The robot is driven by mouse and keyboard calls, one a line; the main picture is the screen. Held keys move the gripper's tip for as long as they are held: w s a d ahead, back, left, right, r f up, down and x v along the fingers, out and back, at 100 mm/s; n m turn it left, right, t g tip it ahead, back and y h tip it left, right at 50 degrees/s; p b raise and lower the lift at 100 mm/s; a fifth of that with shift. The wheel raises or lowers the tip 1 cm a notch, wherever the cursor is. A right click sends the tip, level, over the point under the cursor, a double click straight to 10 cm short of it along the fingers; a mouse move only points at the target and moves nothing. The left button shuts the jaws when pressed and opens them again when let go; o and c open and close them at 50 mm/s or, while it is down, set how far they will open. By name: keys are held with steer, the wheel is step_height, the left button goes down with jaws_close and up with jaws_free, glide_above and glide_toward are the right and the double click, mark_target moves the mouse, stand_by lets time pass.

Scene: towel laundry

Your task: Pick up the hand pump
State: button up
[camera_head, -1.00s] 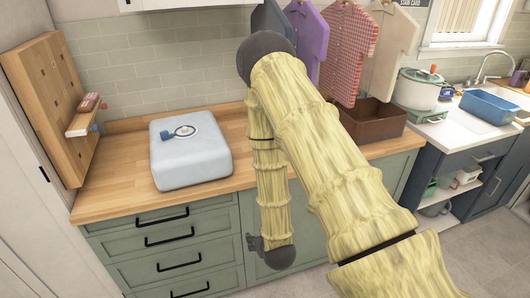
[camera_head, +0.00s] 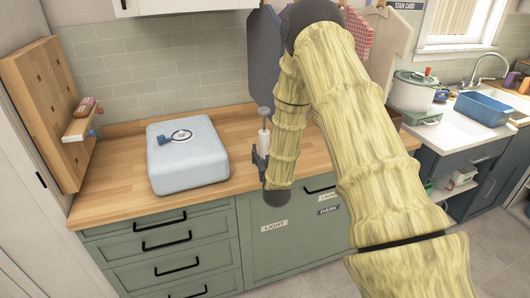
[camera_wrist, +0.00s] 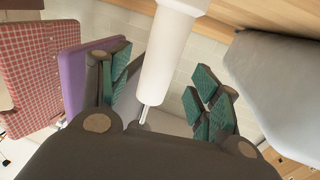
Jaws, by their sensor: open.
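My gripper (camera_head: 259,160) is at the counter's front edge, close to the pump. In the wrist view the white pump body (camera_wrist: 172,55) lies between the spread green-padded fingers of my gripper (camera_wrist: 160,95), and a thin metal rod shows at its near end. The fingers are open. I cannot tell whether either pad touches the pump. My arm hides the counter to the right.
The puffy pale blue bag (camera_head: 188,168) with a round valve and blue cap (camera_head: 180,136) sits left of the pump. A wooden pegboard (camera_head: 42,95) stands at far left. Shirts (camera_head: 377,40) hang behind my arm. A blue basin (camera_head: 487,107) is at right.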

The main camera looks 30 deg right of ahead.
mark_target(265, 147)
steer(key=shift+p+x, duration=1.4)
steer(key=shift+x, duration=0.9)
steer(key=shift+w+d, duration=0.25)
steer(key=shift+w, duration=0.15)
steer(key=shift+c, duration=0.5)
jaws_close()
